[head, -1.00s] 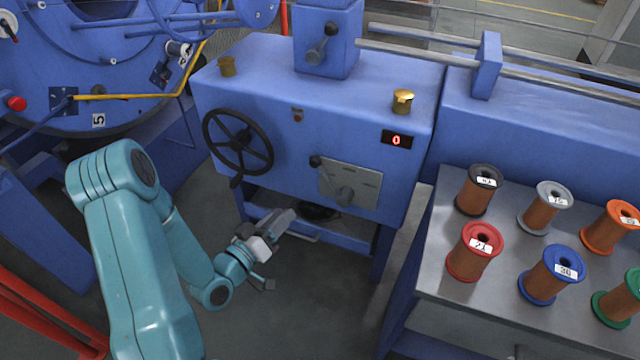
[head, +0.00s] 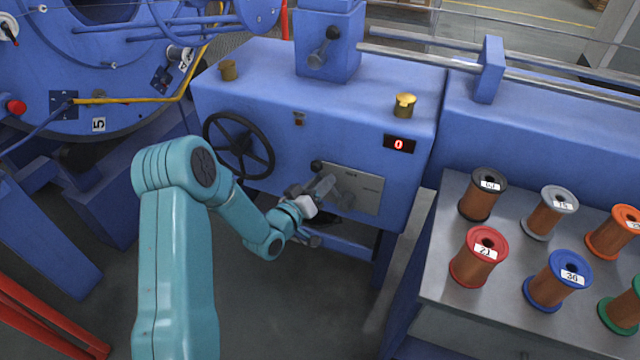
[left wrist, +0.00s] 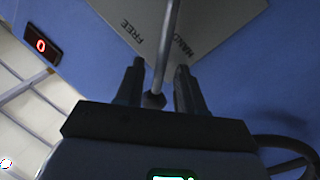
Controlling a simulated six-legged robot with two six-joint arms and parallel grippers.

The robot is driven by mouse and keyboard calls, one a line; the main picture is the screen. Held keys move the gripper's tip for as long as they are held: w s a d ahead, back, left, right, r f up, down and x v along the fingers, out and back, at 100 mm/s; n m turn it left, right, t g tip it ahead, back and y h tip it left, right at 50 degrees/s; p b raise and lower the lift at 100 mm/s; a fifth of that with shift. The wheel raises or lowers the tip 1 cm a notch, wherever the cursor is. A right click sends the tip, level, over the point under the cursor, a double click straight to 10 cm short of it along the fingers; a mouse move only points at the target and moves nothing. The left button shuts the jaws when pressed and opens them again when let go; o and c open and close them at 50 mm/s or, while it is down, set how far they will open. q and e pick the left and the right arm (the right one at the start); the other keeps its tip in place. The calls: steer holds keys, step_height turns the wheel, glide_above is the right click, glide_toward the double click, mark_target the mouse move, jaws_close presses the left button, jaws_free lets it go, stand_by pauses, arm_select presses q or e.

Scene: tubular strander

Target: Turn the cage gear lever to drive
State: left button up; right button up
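The gear lever (left wrist: 168,45) is a thin grey rod with a dark knob, mounted on a grey plate (head: 366,189) on the blue machine's front. In the left wrist view the plate (left wrist: 185,18) bears the word FREE and a partly covered word that starts with HAND. My left gripper (head: 328,185) is in front of the plate and hides part of the lever; the dark knob (head: 316,166) shows just above it. In the left wrist view my left gripper (left wrist: 158,72) is open, one finger on each side of the rod, with gaps visible. My right gripper is out of view.
A black handwheel (head: 238,146) is left of the plate. A red display (head: 399,144) reads 0. A second lever (head: 325,45) is on the box on top. A metal table (head: 450,282) with several wire spools stands at the right. Red rails are at lower left.

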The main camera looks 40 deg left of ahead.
arm_select(q)
jaws_close()
